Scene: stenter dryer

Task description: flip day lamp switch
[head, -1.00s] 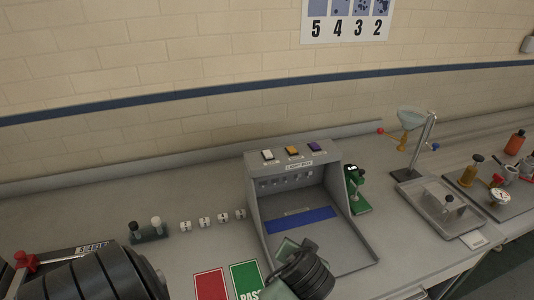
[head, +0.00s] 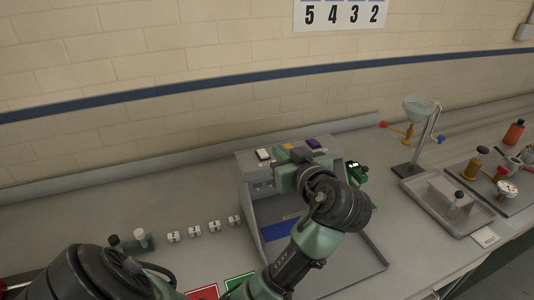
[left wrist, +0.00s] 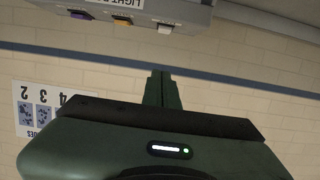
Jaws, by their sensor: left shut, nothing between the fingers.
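The grey light box (head: 378,262) stands on the bench with three switches on its top edge: a white switch (head: 263,154), an orange switch (head: 287,147) and a purple switch (head: 313,143). Their small labels are unreadable, so I cannot tell which is the day lamp's. My left gripper (head: 283,161) is shut and empty in front of the box's top, hiding part of its sign. The left wrist view, upside down, shows the shut fingers (left wrist: 160,88) apart from the white switch (left wrist: 165,27), orange switch (left wrist: 122,20) and purple switch (left wrist: 78,14). My right gripper is out of view.
Several small white cubes (head: 214,226) sit left of the box. Red (head: 203,292) and green (head: 240,282) cards lie in front. A green device (head: 357,173) and a funnel stand (head: 407,170) are to the right. The brick wall is behind.

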